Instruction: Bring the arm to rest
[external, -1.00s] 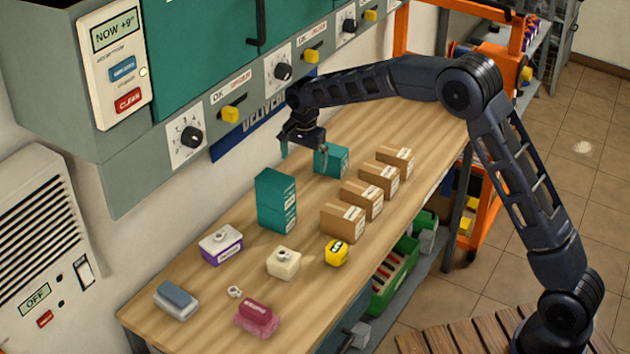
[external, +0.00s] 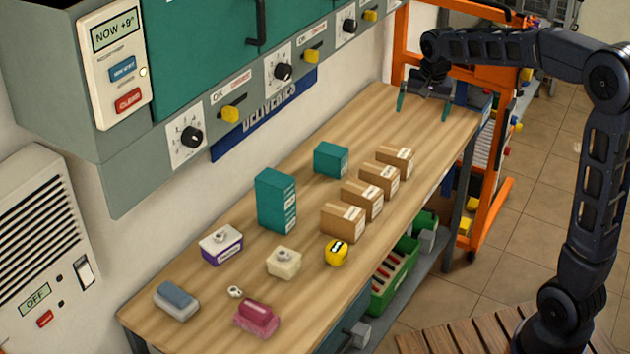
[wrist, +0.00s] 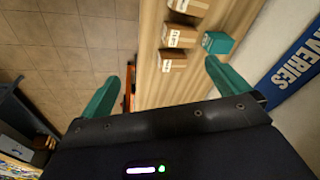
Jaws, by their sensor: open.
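My gripper (external: 424,108) is open and empty above the far right end of the wooden workbench (external: 365,120). Its two teal fingers point down and are apart, and nothing is between them. In the wrist view the open fingers (wrist: 165,85) are spread over the bench edge and the tiled floor. My arm (external: 600,160) rises from its base at the lower right and reaches left at the top.
Several brown cartons (external: 378,178) and two teal boxes (external: 276,200) stand on the bench, clear of my gripper. Smaller items, including a yellow one (external: 337,253), sit at the near end. An orange rack (external: 490,190) stands beyond the bench. Wall cabinets (external: 215,60) overhang its back edge.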

